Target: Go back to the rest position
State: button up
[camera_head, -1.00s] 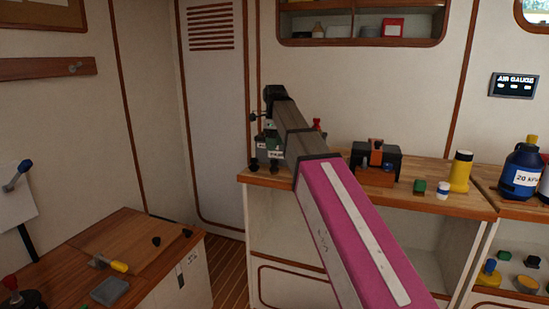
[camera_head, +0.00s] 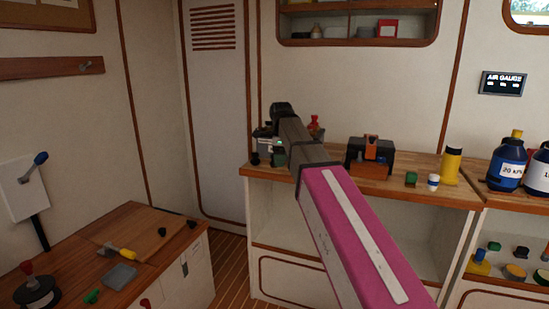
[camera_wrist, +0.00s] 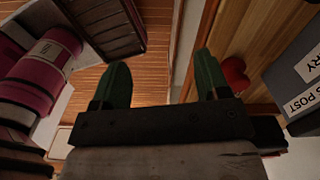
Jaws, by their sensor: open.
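My gripper shows in the wrist view (camera_wrist: 160,85), with its two green fingers spread apart and nothing between them. In the head view my magenta arm reaches up to the back counter (camera_head: 400,188), and its dark end covers part of what stands at the counter's left end. My gripper's fingers cannot be made out clearly there. A grey box with white labels (camera_wrist: 295,85) is at the right of the wrist view. A red round knob (camera_wrist: 235,75) lies close to the right finger, apart from it.
On the counter stand a black and orange device (camera_head: 371,155), a green block (camera_head: 411,178), a small white and blue jar (camera_head: 433,181) and a yellow cylinder (camera_head: 451,165). Blue bottles (camera_head: 506,165) are at the right. A low wooden bench (camera_head: 130,235) is at the left. Floor shows between them.

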jog(key=s+d+f+n, duration=0.5)
jog(key=s+f+n, duration=0.1)
jog(key=f, duration=0.6)
jog(key=s+d+f+n, duration=0.6)
jog(key=f+n, duration=0.1)
jog(key=f, duration=0.6)
jog(key=s+d+f+n, duration=0.5)
jog(key=s+f+n, duration=0.1)
jog(key=f, duration=0.7)
jog(key=shift+s+d+n, duration=0.15)
jog(key=shift+d+n, duration=0.15)
jog(key=shift+d, duration=0.05)
